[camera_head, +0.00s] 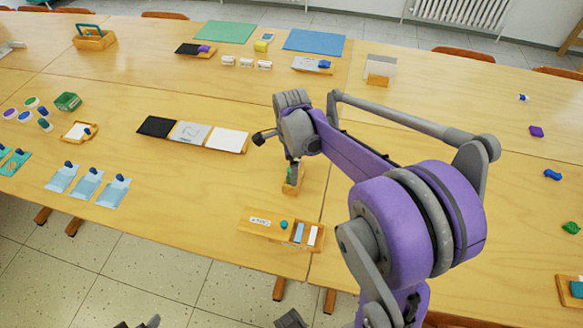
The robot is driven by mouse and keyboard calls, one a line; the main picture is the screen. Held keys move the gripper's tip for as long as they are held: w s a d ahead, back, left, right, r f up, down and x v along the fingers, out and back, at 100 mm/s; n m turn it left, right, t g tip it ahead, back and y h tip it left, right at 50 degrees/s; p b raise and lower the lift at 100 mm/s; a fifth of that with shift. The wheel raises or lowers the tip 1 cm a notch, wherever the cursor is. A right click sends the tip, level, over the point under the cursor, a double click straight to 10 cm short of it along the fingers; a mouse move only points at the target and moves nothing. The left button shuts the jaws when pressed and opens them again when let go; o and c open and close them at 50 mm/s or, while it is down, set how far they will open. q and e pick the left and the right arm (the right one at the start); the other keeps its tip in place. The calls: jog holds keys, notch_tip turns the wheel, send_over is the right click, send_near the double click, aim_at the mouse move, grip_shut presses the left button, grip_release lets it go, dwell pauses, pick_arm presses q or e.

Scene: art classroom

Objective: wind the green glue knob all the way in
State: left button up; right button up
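My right gripper (292,172) points down over a small orange wooden holder (294,188) near the middle of the table. A dark, greenish upright piece shows between the fingers and the holder. It is too small to tell whether it is the green glue knob, or whether the fingers are closed on it. My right wrist covers the area from above. A teal-green round knob (284,224) sits on the wooden box in front, apart from the gripper. My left gripper cannot be made out; only grey parts of mine show at the bottom edge.
The wooden box (257,230) with a label and blue and white pieces stands at the front edge, near the holder. Black, grey and white tiles (228,139) lie to the left. Small coloured pieces, such as a purple one (536,131), lie far right. Table between is clear.

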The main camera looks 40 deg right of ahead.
jog(key=m, duration=1.1)
jog(key=shift+b, duration=0.4)
jog(key=shift+c, duration=0.2)
jog(key=c, duration=1.4)
